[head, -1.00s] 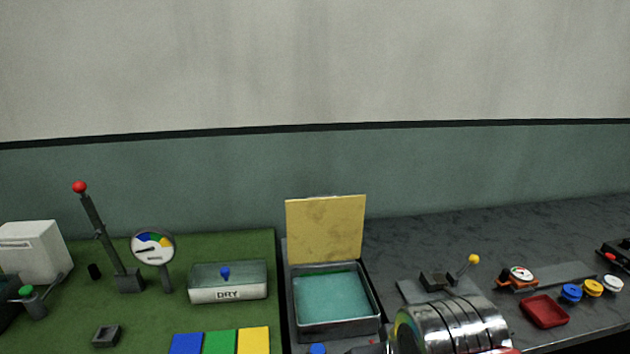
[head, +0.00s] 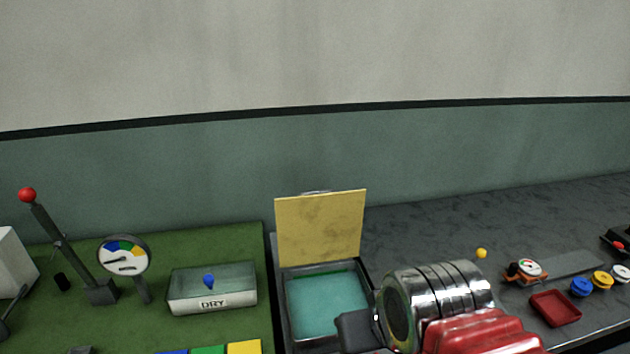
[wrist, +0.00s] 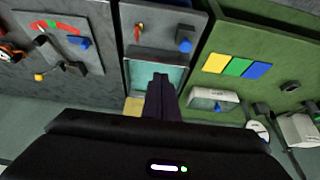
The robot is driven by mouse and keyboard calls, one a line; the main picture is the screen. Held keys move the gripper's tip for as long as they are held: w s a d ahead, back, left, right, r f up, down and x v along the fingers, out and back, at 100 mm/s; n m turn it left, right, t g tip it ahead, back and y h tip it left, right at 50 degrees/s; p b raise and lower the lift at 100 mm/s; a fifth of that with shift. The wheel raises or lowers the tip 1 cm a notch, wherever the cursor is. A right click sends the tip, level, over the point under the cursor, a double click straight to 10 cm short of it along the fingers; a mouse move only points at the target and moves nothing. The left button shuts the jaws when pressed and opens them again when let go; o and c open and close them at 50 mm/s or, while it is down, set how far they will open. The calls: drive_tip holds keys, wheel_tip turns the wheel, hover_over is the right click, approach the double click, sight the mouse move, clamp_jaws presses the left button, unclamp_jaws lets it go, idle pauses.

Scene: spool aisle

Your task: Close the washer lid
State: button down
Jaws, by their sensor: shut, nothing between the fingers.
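The washer (head: 283,320) is an open metal box with a teal inside. Its yellow lid (head: 320,228) stands upright along the back edge, so it is open. My gripper (head: 352,328) is shut and empty, a dark shape over the washer's front right part in the head view, hiding that corner. In the wrist view my shut fingers (wrist: 160,78) overlap the teal opening, and part of the lid (wrist: 134,107) shows beside them. I cannot tell whether the fingers touch the washer.
Left of the washer, a DRY tray (head: 212,290) with a blue knob, a gauge (head: 124,256) and a red-tipped lever (head: 65,250) stand on a green mat (head: 215,245). Right are a red tray (head: 555,309), a small gauge (head: 525,269) and coloured spools (head: 601,281).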

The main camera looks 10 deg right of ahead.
drive_tip(key=w+r, duration=0.5)
drive_tip(key=w, duration=0.8)
drive_tip(key=w+r, duration=0.5)
drive_tip(key=w, duration=0.8)
drive_tip(key=w+r, duration=0.4)
drive_tip(key=w, duration=0.9)
drive_tip(key=shift+d+r+t, duration=0.3)
drive_tip(key=shift+r+t, duration=0.1)
drive_tip(key=shift+w+f, duration=0.2)
drive_tip(key=shift+f, duration=1.35)
drive_tip(key=shift+w+f, duration=0.2)
drive_tip(key=shift+f, duration=1.35)
drive_tip(key=shift+w+f, duration=0.2)
drive_tip(key=shift+f, duration=1.35)
